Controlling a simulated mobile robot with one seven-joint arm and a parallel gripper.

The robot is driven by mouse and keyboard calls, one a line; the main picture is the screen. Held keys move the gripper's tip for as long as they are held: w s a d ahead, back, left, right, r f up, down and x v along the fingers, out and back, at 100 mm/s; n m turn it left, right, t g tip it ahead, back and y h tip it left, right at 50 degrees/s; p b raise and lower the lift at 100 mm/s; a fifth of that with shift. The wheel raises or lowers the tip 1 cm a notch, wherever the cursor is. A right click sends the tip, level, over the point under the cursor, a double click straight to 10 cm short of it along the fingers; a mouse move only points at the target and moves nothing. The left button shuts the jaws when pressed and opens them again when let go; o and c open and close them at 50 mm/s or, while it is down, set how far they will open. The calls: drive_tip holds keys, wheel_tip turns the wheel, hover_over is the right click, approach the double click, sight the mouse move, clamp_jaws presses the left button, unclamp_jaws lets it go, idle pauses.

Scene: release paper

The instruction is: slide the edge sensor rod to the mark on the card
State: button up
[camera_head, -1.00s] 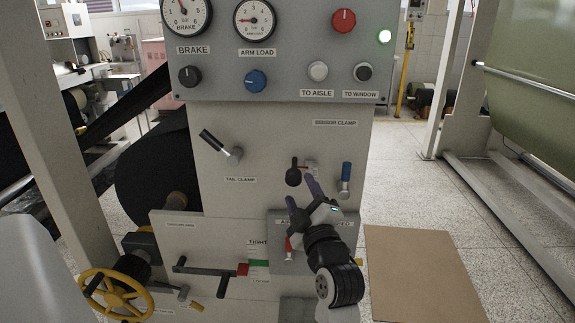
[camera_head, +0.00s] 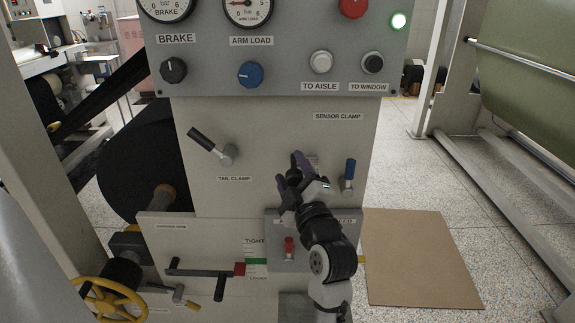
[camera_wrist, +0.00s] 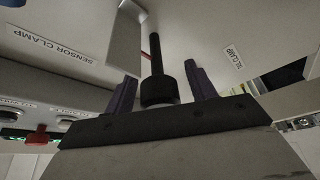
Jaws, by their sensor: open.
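A black rod with a thick round black knob (camera_wrist: 158,88), apparently the edge sensor rod, stands between my fingers in the wrist view. A small red part (camera_wrist: 144,52) shows beside its thin stem. My gripper (camera_wrist: 161,86) is open, one purple finger on each side of the knob; I cannot tell whether either touches it. In the head view my gripper (camera_head: 290,178) is in front of the machine face and hides the knob. The mark and the card cannot be made out; a small pale patch shows just behind the fingers.
The blue-handled lever (camera_head: 348,175) under the SENSOR CLAMP label (camera_head: 338,116) is close to the right of my gripper. The tail clamp lever (camera_head: 212,146) is to the left. A grey plate with a red-topped lever (camera_head: 289,248) is below. The control panel (camera_head: 290,82) overhangs above.

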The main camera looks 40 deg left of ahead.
drive_tip(key=shift+w+a, duration=0.1)
drive_tip(key=shift+a, duration=0.05)
clamp_jaws()
idle(0.4)
